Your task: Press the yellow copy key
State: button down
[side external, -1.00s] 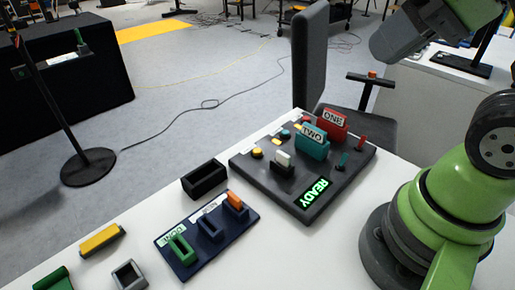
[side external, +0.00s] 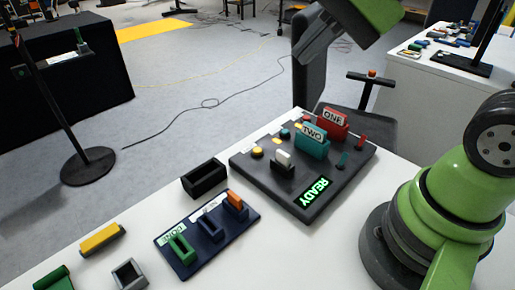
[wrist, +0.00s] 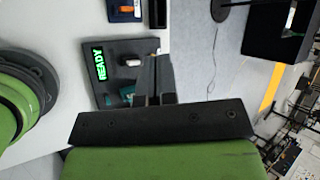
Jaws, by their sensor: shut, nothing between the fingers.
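A dark control panel (side external: 335,172) lies on the white table in the side external view. A round yellow key (side external: 257,152) sits at its left edge, and a smaller yellow key (side external: 298,126) is farther back. I see no label saying which is the copy key. A green READY display (side external: 315,193) is lit; it also shows in the wrist view (wrist: 98,63). My gripper (side external: 303,56) is shut and empty, high above the panel's back side and apart from it. In the wrist view my gripper (wrist: 150,62) covers part of the panel, and I cannot make out the yellow keys.
The panel carries a white-capped slider (side external: 283,159), a teal block marked TWO (side external: 312,143) and a red block marked ONE (side external: 333,124). A black open box (side external: 204,180) and a navy tray (side external: 189,262) stand nearby. A yellow bar (side external: 101,238) lies farther left.

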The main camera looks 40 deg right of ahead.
jog(key=w+f+m+y, duration=0.1)
jog(key=w+f+m, duration=0.2)
jog(key=w+m, duration=0.25)
jog(key=m+t+h, duration=0.1)
jog(key=m+t, duration=0.1)
jog(key=m, duration=1.6)
send_over(259, 148)
notch_tip(259, 148, down, 12)
jog(key=shift+f, duration=0.1)
jog(key=shift+f, duration=4.3)
jog(key=shift+f, duration=0.4)
